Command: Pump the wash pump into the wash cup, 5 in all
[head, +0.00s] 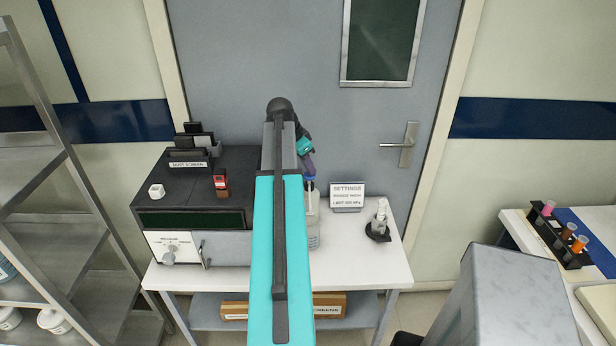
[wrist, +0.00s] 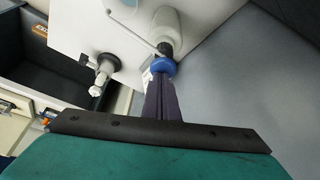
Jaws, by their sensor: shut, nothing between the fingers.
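The wash pump, a clear bottle (head: 313,232) with a blue pump head (head: 309,182), stands on the white table, partly hidden by my arm. In the wrist view its blue top (wrist: 163,66) is right at my fingertips, with a thin pale spout running to the upper left. My gripper (head: 308,176) points down at the pump head from above; in the wrist view its dark fingers (wrist: 163,80) are together and empty, at or touching the blue top. I cannot tell how far the head is pressed. I cannot clearly make out the wash cup; my arm hides part of the table.
A small white bottle in a black holder (head: 378,232) and a settings sign (head: 347,196) stand right of the pump. A dark instrument (head: 190,219) fills the table's left side. A grey door (head: 330,115) is close behind. The table's front right corner is clear.

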